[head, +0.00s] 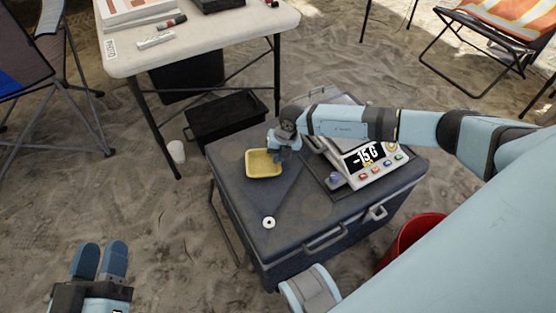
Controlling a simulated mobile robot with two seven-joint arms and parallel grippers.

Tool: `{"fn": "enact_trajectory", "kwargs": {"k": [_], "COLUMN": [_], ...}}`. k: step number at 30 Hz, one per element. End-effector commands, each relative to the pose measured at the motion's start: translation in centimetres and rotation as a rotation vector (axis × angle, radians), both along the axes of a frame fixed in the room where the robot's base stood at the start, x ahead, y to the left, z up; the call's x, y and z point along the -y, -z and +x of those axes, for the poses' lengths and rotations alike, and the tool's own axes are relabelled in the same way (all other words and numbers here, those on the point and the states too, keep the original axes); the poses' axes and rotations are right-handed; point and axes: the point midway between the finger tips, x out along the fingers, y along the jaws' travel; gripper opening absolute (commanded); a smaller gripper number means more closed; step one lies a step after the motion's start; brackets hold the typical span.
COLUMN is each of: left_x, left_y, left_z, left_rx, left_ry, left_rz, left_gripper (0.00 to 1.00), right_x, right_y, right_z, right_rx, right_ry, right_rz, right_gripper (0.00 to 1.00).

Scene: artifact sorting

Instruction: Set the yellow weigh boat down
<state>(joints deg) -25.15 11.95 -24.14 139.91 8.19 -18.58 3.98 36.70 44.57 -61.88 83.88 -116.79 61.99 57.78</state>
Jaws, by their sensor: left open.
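The yellow weigh boat (262,170) is a shallow square tray near the back left corner of the dark grey case top (318,211). My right gripper (278,154) reaches in from the right and is shut on the boat's upper right rim. The boat looks level; I cannot tell whether its underside touches the case. My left gripper (100,262) is open and empty at the lower left, over the sand, far from the boat.
A scale (372,166) with a lit display and coloured buttons stands right of the boat. A small white ring (268,222) lies near the front. A black bin (222,118), white cup (176,151), red bucket (408,234) and white table (205,35) surround the case.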

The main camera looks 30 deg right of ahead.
Motion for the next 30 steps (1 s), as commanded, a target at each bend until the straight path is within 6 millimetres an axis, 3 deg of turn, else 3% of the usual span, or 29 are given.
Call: {"fn": "enact_trajectory", "kwargs": {"k": [2,13,17,26,30], "left_x": [0.0,0.1,0.1,0.1,0.0], "left_y": [0.6,0.7,0.6,0.5,-0.6], "left_z": [0.0,0.0,0.0,0.0,0.0], "left_rx": [-0.011,-0.018,-0.018,-0.017,0.004], "left_ry": [0.005,0.006,0.006,0.006,-0.001], "left_rz": [0.007,0.009,0.009,0.008,0.000], "left_gripper": [0.43,0.43,0.43,0.43,0.43], "right_x": [0.0,0.0,0.0,0.0,0.3], "right_y": [1.1,1.4,1.3,1.0,-0.7], "right_z": [0.0,0.0,0.0,0.0,-0.1], "right_rx": [0.000,0.001,0.001,0.001,0.001], "right_ry": [0.000,-0.001,-0.001,-0.001,0.000], "right_rz": [0.000,0.001,0.001,0.001,0.000], "right_gripper": [0.00,0.00,0.27,0.27,0.27]}}
